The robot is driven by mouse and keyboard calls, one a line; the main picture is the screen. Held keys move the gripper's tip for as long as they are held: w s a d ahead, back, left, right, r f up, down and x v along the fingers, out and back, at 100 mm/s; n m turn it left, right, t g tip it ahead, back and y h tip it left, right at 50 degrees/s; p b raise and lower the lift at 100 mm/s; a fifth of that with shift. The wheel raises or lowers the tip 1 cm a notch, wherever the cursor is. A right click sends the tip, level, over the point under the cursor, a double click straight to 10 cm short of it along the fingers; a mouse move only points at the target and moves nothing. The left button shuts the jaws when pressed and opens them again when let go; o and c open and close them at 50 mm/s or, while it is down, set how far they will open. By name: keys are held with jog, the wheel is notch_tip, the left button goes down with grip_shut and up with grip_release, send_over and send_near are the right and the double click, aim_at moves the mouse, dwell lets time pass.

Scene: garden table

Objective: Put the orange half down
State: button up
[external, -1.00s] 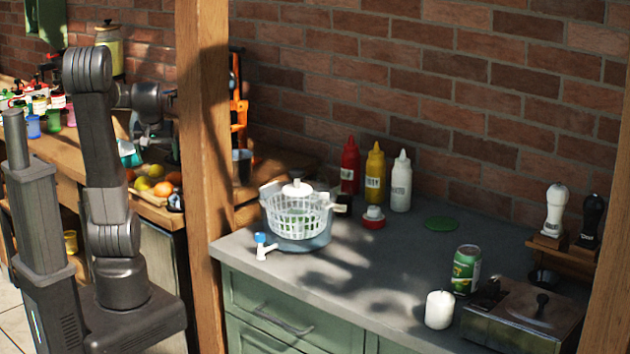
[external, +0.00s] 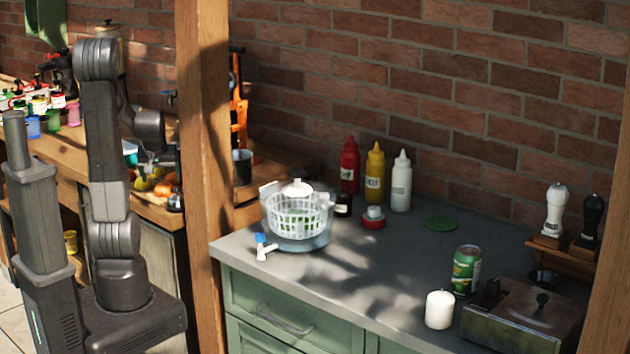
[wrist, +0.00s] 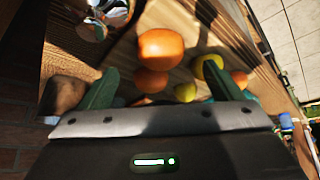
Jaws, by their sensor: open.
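My gripper (wrist: 162,69) is open in the wrist view, its two dark green fingers spread wide with nothing between them that I can tell is held. An orange fruit (wrist: 160,46) shows just past the fingertips, and another orange piece (wrist: 151,80) shows between the fingers. I cannot tell which of these is the orange half, as no cut face is clear. In the external view my gripper (external: 153,168) hangs low over the fruit on the wooden counter at left, and partly hides it. An orange fruit (external: 166,188) shows there beside it.
Yellow fruit (wrist: 210,66) and a small orange fruit (wrist: 239,79) lie close by. A shiny jar-like object (wrist: 108,16) stands at the wrist view's upper left. A wooden post (external: 203,150) separates this counter from the grey counter (external: 370,270) with the salad spinner (external: 297,215).

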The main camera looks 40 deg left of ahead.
aim_at(163, 184)
jog(key=shift+x, duration=2.6)
jog(key=shift+a, duration=0.1)
jog(key=shift+r, duration=0.1)
jog(key=c, duration=1.2)
jog(key=shift+r, duration=0.85)
jog(key=shift+s+r, duration=0.4)
jog(key=shift+r, duration=0.5)
jog(key=s+b, duration=0.4)
jog(key=s, duration=1.3)
